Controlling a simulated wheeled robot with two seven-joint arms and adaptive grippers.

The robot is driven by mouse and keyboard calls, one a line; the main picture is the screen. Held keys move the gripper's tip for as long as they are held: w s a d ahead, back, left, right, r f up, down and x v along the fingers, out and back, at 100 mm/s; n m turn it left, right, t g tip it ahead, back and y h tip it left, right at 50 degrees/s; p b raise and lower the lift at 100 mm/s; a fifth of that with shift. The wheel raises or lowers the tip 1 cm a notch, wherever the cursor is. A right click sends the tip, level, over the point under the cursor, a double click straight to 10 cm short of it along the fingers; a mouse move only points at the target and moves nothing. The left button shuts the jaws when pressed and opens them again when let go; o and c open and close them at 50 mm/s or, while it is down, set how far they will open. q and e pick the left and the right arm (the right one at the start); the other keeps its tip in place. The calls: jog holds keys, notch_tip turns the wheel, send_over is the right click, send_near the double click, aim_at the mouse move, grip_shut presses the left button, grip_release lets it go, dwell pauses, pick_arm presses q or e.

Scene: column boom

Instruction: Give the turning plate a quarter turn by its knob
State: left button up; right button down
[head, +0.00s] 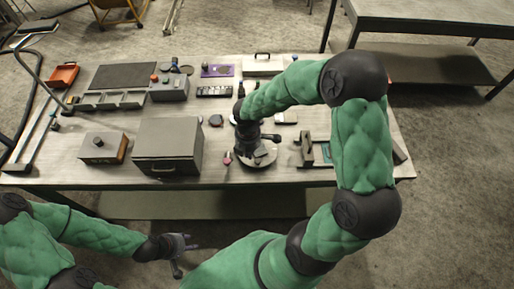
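The turning plate (266,160) is a round grey disc on the table, right of the middle. My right gripper (262,147) is over the plate, and its dark fingers cover much of it. The knob is hidden or cannot be told apart from the dark gripper, so I cannot tell whether the fingers touch it. Whether the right gripper is open or shut is too small to see. My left gripper (184,255) is in front of the table's near edge, below the tabletop in the picture, with its fingers apart and empty.
A grey lidded box (168,146) stands left of the plate, with a small pink-red item (228,158) between them. A grey upright fixture (306,148) is close on the right. A smaller box with a knob (103,147) stands further left. Several tools line the back of the table (215,176).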

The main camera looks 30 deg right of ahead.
aim_at(255, 165)
jog(key=shift+f, duration=0.15)
jog(key=shift+f+b, duration=1.95)
jog(key=shift+f, duration=0.6)
jog(key=shift+s+d, duration=0.15)
jog(key=shift+s+d, duration=0.15)
jog(key=shift+s, duration=0.1)
jog(key=shift+s+d, duration=0.15)
jog(key=shift+s+d+p, duration=0.2)
jog(key=shift+s+p, duration=0.05)
jog(key=shift+p, duration=0.1)
jog(key=shift+s+d, duration=0.1)
jog(key=shift+d, duration=0.05)
